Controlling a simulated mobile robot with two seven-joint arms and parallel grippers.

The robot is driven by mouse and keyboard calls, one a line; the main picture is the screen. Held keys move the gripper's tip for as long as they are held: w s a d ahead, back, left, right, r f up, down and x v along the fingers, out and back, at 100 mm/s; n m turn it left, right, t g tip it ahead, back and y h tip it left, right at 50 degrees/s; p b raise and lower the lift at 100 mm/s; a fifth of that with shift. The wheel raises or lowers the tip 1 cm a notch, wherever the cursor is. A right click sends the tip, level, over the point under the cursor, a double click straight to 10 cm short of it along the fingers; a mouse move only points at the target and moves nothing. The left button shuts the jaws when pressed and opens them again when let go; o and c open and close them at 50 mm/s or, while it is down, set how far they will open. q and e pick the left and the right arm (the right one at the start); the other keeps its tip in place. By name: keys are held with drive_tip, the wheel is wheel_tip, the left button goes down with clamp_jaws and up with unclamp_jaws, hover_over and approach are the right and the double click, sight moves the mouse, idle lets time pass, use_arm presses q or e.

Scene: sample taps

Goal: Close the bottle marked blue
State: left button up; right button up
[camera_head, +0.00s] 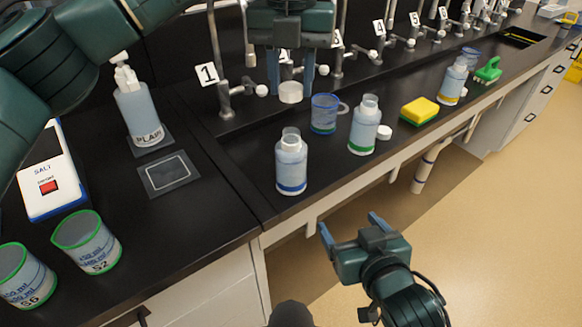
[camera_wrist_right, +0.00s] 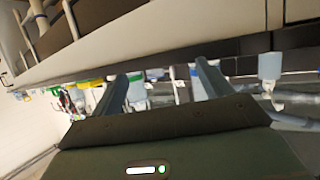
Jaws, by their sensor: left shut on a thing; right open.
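The bottle with the blue band (camera_head: 291,163) stands upright on the black bench near its front edge, and its neck looks uncapped. My left gripper (camera_head: 290,88) is shut on a white cap (camera_head: 290,92), held above and behind that bottle, apart from it. My right gripper (camera_head: 350,229) is open and empty, in front of the bench edge and lower right of the bottle. In the right wrist view its two fingers (camera_wrist_right: 165,85) are apart with nothing between them.
A green-banded bottle (camera_head: 364,125), a loose white cap (camera_head: 384,132), a blue-rimmed beaker (camera_head: 324,114) and a yellow sponge (camera_head: 420,110) stand to the right. A yellow-banded bottle (camera_head: 453,82) is farther back. Numbered taps line the back. A soap bottle (camera_head: 138,110) stands left.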

drive_tip(key=w+a+r+n+t+y, duration=0.1)
drive_tip(key=a+r+n+t+y, duration=0.1)
drive_tip(key=a+r, duration=0.4)
drive_tip(key=shift+a+r+t+y, duration=0.35)
drive_tip(key=shift+t+y, duration=0.25)
drive_tip(key=shift+y, duration=0.3)
drive_tip(key=shift+w, duration=0.2)
drive_tip(key=x, duration=1.1)
drive_tip(key=shift+w+a, duration=0.15)
drive_tip(key=shift+w, duration=0.25)
drive_tip(key=shift+c, duration=0.6)
drive_tip(key=c, duration=1.4)
use_arm(q)
hover_over(291, 132)
drive_tip(key=shift+f, duration=2.55)
use_arm(e)
drive_tip(key=shift+o, duration=0.2)
